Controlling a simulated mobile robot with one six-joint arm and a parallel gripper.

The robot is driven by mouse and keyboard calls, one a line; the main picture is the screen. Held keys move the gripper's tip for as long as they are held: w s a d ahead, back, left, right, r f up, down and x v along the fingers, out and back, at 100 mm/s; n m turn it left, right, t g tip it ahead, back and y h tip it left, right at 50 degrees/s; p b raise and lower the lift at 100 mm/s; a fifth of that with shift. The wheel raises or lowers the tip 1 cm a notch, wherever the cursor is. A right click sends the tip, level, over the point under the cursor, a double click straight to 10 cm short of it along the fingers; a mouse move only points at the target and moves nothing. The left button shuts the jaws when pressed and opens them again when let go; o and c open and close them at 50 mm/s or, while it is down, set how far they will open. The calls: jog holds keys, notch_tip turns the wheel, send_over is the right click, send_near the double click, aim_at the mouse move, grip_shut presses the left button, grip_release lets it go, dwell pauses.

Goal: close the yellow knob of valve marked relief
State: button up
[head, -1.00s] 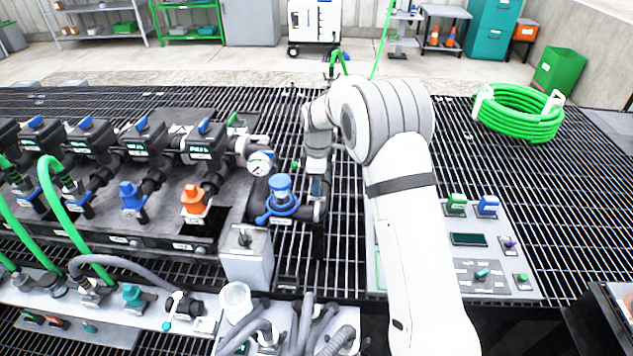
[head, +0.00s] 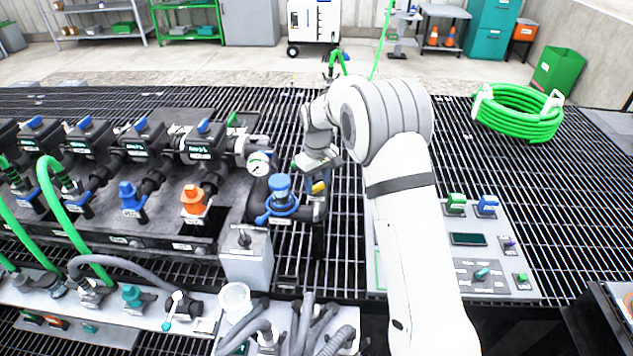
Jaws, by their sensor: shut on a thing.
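The yellow knob (head: 318,188) shows as a small yellow patch at the right end of the pipe assembly, just right of the blue-capped fitting (head: 281,190). My gripper (head: 319,180) reaches down to it from above and is shut on it. The gripper and wrist hide part of the knob. The relief marking cannot be read at this size.
A round gauge (head: 259,163) and a row of valves with blue handles (head: 203,126) stand to the left. An orange knob (head: 194,199) is lower left. A control panel (head: 490,262) lies right of my arm. A green hose coil (head: 519,112) rests on the open grating behind.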

aim_at(317, 185)
jog(key=m, duration=0.4)
jog(key=shift+m, duration=2.2)
jog(key=shift+r, duration=0.1)
jog(key=o, duration=1)
notch_tip(317, 185, up, 8)
jog(key=shift+f, duration=0.15)
jog(key=shift+f, duration=0.1)
